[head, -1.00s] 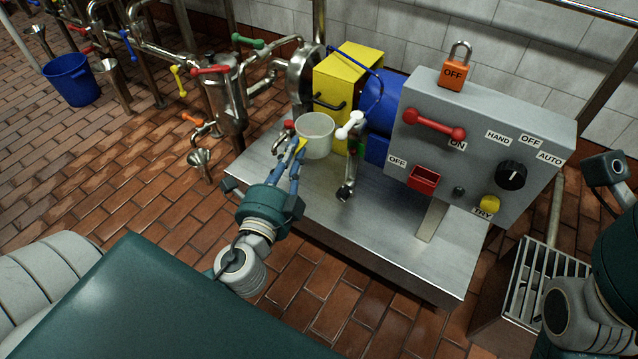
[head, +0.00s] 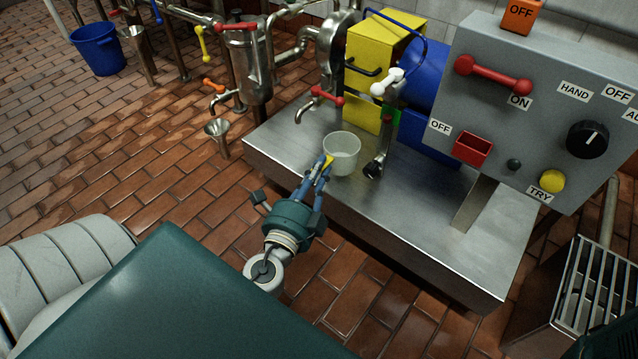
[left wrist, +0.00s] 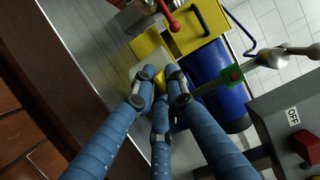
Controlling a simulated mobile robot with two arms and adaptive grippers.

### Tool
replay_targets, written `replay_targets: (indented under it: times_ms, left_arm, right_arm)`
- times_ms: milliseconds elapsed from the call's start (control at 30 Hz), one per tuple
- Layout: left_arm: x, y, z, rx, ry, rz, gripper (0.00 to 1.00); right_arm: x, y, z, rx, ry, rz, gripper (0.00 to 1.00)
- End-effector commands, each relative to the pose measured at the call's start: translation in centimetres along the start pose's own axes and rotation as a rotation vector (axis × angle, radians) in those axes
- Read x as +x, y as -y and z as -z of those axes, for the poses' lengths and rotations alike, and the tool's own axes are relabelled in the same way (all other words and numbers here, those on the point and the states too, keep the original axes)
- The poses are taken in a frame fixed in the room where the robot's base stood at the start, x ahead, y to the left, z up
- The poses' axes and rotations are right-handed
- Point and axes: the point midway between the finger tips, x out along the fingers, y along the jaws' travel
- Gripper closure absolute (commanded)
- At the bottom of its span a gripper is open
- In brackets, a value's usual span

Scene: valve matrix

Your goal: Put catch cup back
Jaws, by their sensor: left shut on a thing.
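The catch cup (head: 345,143) is a pale, translucent round cup, upright at the front of the steel bench. My left gripper (head: 326,166) is shut on the cup's near left side, by a small yellow part. In the left wrist view the fingers (left wrist: 160,88) close around that yellow part, and the pale cup (left wrist: 144,50) is mostly hidden behind them. I cannot tell whether the cup's base touches the bench. My right gripper is not in view.
The steel bench (head: 410,215) is clear in front and to the right. A red-handled tap (head: 320,97) stands behind the cup, and a small spout valve (head: 377,165) stands close to its right. The grey control box (head: 540,110) rises at the right. A metal funnel (head: 218,130) stands left of the bench.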

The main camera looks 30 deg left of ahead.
Motion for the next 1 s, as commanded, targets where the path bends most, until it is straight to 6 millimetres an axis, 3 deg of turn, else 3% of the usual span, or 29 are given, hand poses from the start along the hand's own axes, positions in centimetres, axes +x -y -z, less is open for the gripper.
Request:
replay_targets:
  times_ms: [33, 167, 567, 600, 700, 1000]
  left_arm:
    - [0.0, -1.5, 0.1, 0.001, -0.001, -0.001, 1.0]
    - [-0.1, -3.4, 0.1, 0.0, 0.001, 0.0, 1.0]
    - [-0.1, -3.7, 0.1, 0.0, 0.001, 0.0, 1.0]
    - [-0.1, -3.7, 0.1, 0.0, 0.001, 0.0, 0.86]
    - [-0.1, -3.6, 0.1, 0.0, 0.0, -0.001, 0.69]
    - [-0.1, -3.4, 0.1, 0.0, 0.001, -0.001, 0.69]
  right_arm:
    - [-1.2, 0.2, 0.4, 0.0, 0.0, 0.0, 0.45]
    - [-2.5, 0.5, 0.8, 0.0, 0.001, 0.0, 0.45]
    - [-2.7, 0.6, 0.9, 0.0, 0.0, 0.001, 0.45]
    - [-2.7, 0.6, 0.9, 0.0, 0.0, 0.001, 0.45]
    - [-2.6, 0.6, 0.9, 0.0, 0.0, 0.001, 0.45]
    - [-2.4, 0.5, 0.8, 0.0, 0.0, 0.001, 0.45]
